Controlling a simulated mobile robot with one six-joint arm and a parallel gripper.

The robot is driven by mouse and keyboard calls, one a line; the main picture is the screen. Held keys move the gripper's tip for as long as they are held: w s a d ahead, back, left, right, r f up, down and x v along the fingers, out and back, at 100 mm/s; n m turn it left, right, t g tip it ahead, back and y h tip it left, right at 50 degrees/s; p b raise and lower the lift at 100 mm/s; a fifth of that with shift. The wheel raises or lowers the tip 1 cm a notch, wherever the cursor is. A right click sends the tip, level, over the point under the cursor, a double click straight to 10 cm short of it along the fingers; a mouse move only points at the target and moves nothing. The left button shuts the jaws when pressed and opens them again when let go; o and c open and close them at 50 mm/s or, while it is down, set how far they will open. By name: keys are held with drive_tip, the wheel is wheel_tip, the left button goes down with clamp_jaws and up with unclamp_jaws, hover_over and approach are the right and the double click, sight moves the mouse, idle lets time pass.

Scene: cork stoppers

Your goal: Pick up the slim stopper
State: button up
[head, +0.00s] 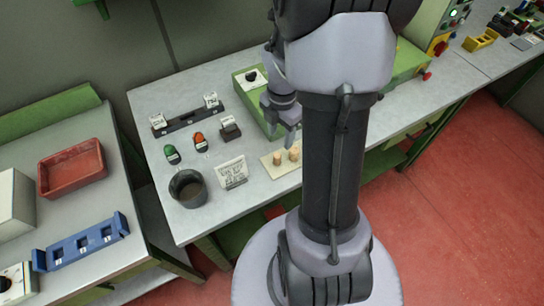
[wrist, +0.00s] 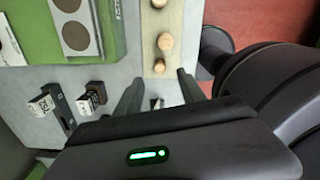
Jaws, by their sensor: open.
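Cork stoppers stand on a pale wooden board (head: 267,162), also seen in the wrist view (wrist: 150,42). In the wrist view, a smaller, slim-looking stopper (wrist: 159,66) is nearest my gripper (wrist: 159,78). A wider stopper (wrist: 165,42) is just beyond it and another (wrist: 159,3) is at the top edge. In the head view two stoppers show, a left one (head: 277,159) and a right one (head: 294,154); which is slimmer is hard to tell there. My gripper (head: 290,138) is open and empty, its fingers apart, just short of the nearest stopper in the wrist view.
A green machine base (head: 245,97) is behind the board. A printed card (head: 232,172), a dark cup (head: 187,188), and green (head: 172,154) and orange (head: 200,141) items stand left of it. My arm hides the bench to the right.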

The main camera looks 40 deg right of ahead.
sight(277, 155)
wheel_tip(277, 155, down, 5)
drive_tip(key=shift+f+b, duration=0.1)
drive_tip(key=shift+b, duration=0.6)
drive_tip(key=f+b, duration=0.2)
drive_tip(key=f, duration=0.1)
drive_tip(key=a+f, duration=0.1)
drive_tip(key=f, duration=0.1)
drive_tip(key=shift+w+f+b, duration=0.1)
drive_tip(key=shift+b, duration=0.3)
drive_tip(key=shift+c, duration=1.1)
clamp_jaws()
